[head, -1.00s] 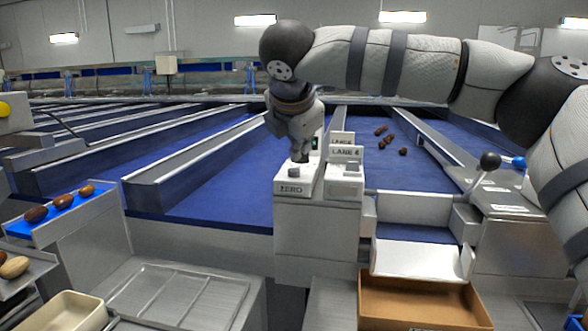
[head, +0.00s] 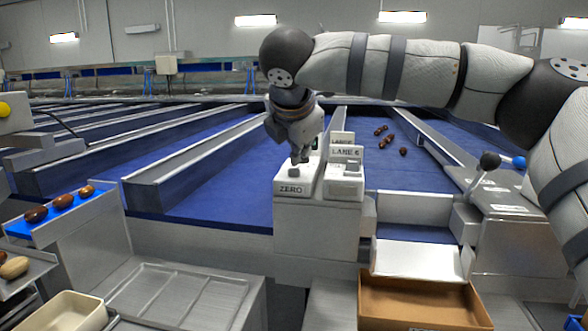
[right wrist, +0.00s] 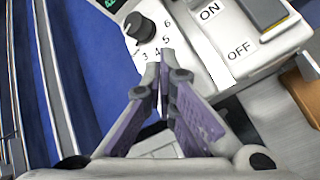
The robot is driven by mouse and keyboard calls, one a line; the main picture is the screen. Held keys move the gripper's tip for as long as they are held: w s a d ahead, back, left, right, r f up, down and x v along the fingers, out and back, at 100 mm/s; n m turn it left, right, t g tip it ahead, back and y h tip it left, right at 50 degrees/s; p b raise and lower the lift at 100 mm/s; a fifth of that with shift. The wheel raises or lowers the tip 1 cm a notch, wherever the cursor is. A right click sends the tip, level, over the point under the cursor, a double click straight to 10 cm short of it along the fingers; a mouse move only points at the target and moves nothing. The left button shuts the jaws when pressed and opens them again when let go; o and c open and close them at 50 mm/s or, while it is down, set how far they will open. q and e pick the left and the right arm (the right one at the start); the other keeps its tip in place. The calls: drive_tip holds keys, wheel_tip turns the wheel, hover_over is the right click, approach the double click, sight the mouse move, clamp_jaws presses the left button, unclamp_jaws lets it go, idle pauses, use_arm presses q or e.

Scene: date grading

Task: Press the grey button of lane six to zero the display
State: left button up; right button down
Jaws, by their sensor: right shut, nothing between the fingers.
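The white control box (head: 287,189) labelled ZERO stands in front of the blue lane belt, by a LANE 6 sign (head: 345,152). A small grey button (head: 294,173) shows on its top. My right gripper (head: 300,158) points down at the box with its fingers shut and empty. Its tips are at or just above the button; I cannot tell if they touch. In the right wrist view the fingers (right wrist: 165,55) hide the button. A sliver of green display (right wrist: 109,4) shows at the top edge there. My left gripper is out of view.
A black knob (right wrist: 141,28) with numbers and an ON/OFF switch (right wrist: 264,12) are close to the fingers. Several dates (head: 384,141) lie on the belt behind. A cardboard box (head: 420,304) and a lever (head: 488,163) are to the right.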

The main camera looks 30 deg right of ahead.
sight(298, 169)
drive_tip(key=shift+f, duration=0.55)
idle(0.8)
drive_tip(key=shift+r, duration=0.9)
drive_tip(key=shift+r, duration=2.55)
